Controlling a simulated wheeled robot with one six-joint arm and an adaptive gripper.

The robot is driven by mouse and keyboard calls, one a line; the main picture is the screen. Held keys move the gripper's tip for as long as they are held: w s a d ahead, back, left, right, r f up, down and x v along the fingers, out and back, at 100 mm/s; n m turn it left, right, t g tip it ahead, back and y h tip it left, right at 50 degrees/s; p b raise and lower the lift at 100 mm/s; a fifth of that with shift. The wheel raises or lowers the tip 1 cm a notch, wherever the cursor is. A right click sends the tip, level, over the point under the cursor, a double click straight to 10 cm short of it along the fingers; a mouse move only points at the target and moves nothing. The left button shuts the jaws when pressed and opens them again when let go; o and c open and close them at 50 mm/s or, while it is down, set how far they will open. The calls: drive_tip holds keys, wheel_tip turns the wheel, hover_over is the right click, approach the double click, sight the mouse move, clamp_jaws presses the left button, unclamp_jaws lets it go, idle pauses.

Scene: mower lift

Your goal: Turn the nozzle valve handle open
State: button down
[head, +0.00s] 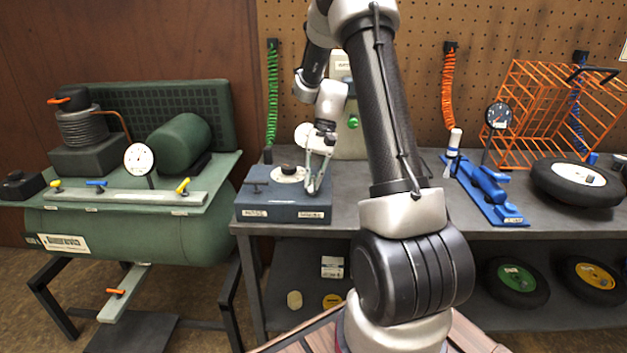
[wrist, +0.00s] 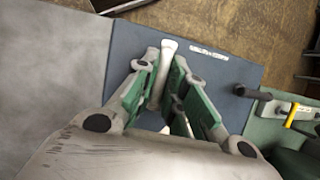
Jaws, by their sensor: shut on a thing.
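A blue-grey box (head: 283,205) with small labels on its front edge stands on the left end of the bench. My gripper (head: 314,186) reaches down to the right part of its top. In the wrist view my gripper (wrist: 166,98) has its green-padded fingers closed around a pale bar (wrist: 168,46) with a rounded end, which appears to be the nozzle valve handle. The bar's lower part is hidden between the fingers. In the head view the handle is too small and covered to make out.
A black knob on a pale disc (head: 289,174) and a short dark lever (head: 256,187) sit on the box, left of my gripper. A green compressor (head: 150,235) with coloured valve handles stands left. A blue tool stand (head: 487,190), orange rack and tyre occupy the bench's right.

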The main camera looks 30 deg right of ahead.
drive_tip(key=shift+n, duration=0.4)
drive_tip(key=c, duration=1.5)
unclamp_jaws()
drive_tip(key=v, duration=1.2)
drive_tip(key=shift+w, duration=0.25)
drive_tip(key=shift+a, duration=0.15)
